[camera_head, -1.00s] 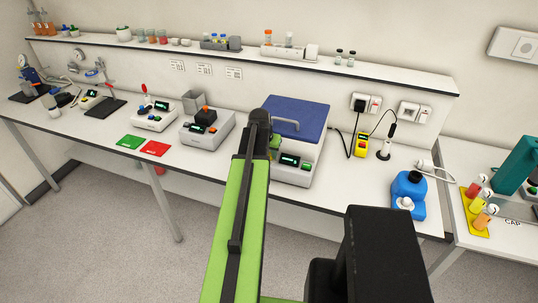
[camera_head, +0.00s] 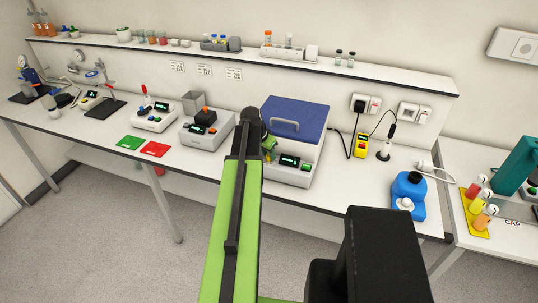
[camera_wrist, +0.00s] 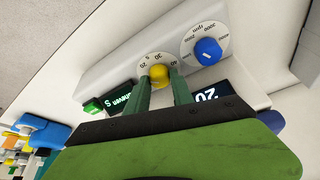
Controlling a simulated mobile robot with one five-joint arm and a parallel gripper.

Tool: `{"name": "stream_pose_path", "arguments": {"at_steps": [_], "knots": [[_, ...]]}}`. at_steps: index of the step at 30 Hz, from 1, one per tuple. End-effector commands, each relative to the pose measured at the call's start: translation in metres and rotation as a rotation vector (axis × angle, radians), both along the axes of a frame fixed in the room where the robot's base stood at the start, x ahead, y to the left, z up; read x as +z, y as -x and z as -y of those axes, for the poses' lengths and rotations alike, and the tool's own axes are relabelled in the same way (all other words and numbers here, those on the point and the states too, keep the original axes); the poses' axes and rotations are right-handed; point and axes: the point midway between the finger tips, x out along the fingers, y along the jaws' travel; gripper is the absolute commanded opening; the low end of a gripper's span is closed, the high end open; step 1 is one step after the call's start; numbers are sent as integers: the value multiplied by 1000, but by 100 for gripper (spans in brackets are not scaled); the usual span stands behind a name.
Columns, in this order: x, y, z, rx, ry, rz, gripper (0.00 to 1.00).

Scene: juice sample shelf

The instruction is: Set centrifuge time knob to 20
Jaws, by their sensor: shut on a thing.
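The white centrifuge with a blue lid (camera_head: 293,114) stands on the bench in the head view. My green gripper (camera_head: 268,150) is at the left of its front panel. In the wrist view, the yellow knob (camera_wrist: 159,74) sits on a small round dial with marks including 20 and 40. The tips of my gripper (camera_wrist: 160,80) are shut on this knob, one on each side. The knob's pointer is too unclear to read. A blue knob (camera_wrist: 208,51) on a larger rpm dial is beside it. A lit display (camera_wrist: 207,97) shows large digits, partly covered by my gripper.
A green button (camera_wrist: 93,106) is near the knob on the panel. A grey-white device (camera_head: 207,130) stands left of the centrifuge. The shelf (camera_head: 240,53) runs above.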

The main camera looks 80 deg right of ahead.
Motion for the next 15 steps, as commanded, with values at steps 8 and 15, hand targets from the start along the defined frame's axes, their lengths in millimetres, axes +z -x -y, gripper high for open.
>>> {"name": "stream_pose_path", "arguments": {"at_steps": [8, 15], "knots": [[0, -1, 2, -183, 2, 1, 0], [0, -1, 2, -279, 2, 1, 0]]}}
